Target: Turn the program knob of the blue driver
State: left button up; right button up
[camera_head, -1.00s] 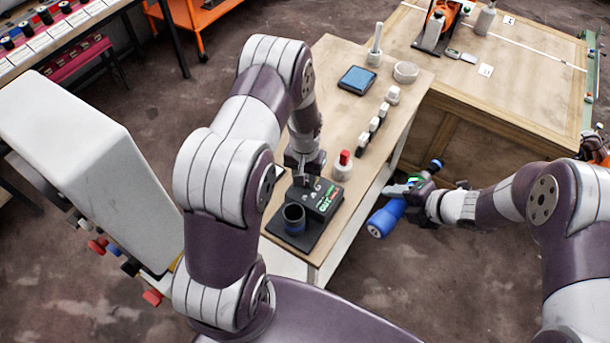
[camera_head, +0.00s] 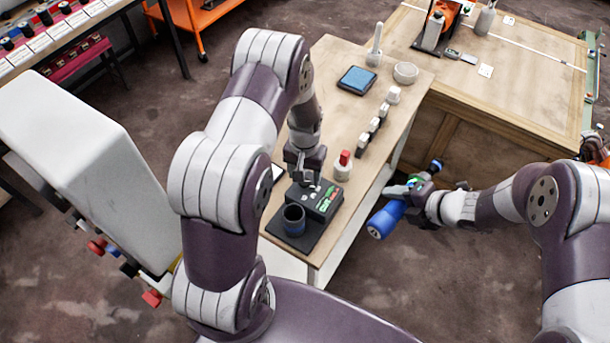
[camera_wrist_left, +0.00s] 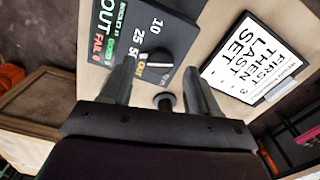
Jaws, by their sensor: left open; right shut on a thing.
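The blue driver (camera_head: 385,218) is held level off the table's right edge by my right gripper (camera_head: 418,190), which is shut on it. A blue end (camera_head: 436,164) shows beyond that gripper; I cannot make out the program knob. My left gripper (camera_head: 304,178) is open and points down over the black tester box (camera_head: 324,206). In the left wrist view the open jaws (camera_wrist_left: 155,68) face a black dial knob (camera_wrist_left: 157,62) marked 10 and 25, with nothing gripped. A small round black piece (camera_wrist_left: 165,101) also shows between the fingers.
A dark cup (camera_head: 293,218) stands on the tester's black base. A red-topped white piece (camera_head: 343,163), several small blocks (camera_head: 375,125) and a blue pad (camera_head: 357,79) are on the narrow table. A printed card (camera_wrist_left: 247,58) lies beside the tester.

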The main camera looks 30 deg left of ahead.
jog(key=shift+f+b, duration=0.8)
pick_arm(q)
notch_tip(320, 180, up, 10)
jog(key=shift+r, duration=0.15)
